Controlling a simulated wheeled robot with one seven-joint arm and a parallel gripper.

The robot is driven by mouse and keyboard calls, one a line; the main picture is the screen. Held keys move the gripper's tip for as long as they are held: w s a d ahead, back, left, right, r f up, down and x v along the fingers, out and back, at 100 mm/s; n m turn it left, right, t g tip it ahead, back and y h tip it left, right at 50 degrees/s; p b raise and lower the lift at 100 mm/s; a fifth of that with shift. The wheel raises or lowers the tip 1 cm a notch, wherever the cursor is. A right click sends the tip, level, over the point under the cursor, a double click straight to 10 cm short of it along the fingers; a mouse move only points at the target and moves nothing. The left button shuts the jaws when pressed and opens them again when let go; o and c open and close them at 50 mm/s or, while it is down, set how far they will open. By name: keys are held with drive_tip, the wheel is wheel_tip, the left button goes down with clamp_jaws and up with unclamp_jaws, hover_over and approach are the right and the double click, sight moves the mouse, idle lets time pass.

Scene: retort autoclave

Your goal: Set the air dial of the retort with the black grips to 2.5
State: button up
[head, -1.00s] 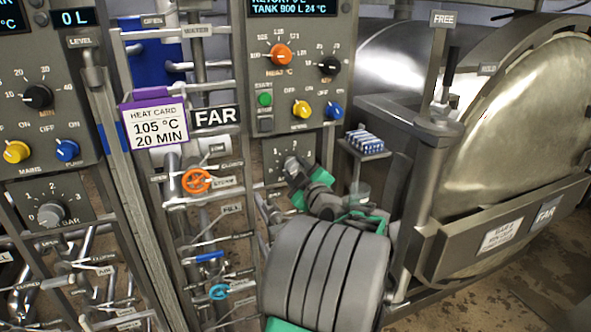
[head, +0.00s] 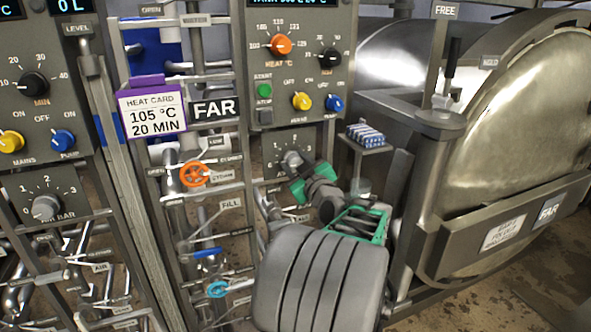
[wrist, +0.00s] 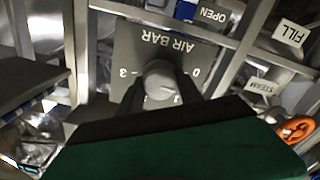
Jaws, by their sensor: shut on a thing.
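The far retort's air dial is a pale grey knob (head: 291,160) on a dark panel, with scale marks above it. The wrist view shows the same knob (wrist: 160,80) upside down on its "AIR BAR" plate (wrist: 135,50), with 3 at left and 0 at right. My gripper (head: 297,175) is shut on this knob, its dark fingers on either side. The fingers and the green gripper part cover some of the scale, and I cannot read the pointer's exact setting. A lever with a black grip (head: 453,55) stands by the far retort's door (head: 520,110).
A second air dial (head: 45,207) sits on the left panel. The heat card (head: 152,112) and "FAR" sign (head: 213,109) hang left of my gripper. An orange valve wheel (head: 195,174), a blue one (head: 217,289) and pipes are close by. A small shelf (head: 372,150) holds blue-white items.

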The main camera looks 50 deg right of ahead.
drive_tip(key=m+b, duration=0.1)
drive_tip(key=m, duration=0.1)
drive_tip(key=shift+f+m+b, duration=0.1)
drive_tip(key=shift+m+b, duration=0.2)
drive_tip(key=shift+m, duration=0.1)
drive_tip(key=m+b, duration=0.1)
drive_tip(key=m, duration=0.2)
drive_tip(key=shift+m, duration=0.3)
drive_tip(key=m, duration=0.6)
drive_tip(key=shift+d, duration=0.15)
drive_tip(key=m+p, duration=0.3)
drive_tip(key=m, duration=0.3)
drive_tip(key=shift+s+m, duration=0.1)
drive_tip(key=shift+m, duration=0.3)
drive_tip(key=m+p, duration=0.3)
drive_tip(key=m, duration=0.2)
drive_tip(key=shift+m+p, duration=0.95)
drive_tip(key=shift+m, duration=0.15)
drive_tip(key=shift+f, duration=0.1)
drive_tip(key=o, duration=1.4)
drive_tip(key=shift+c, duration=0.2)
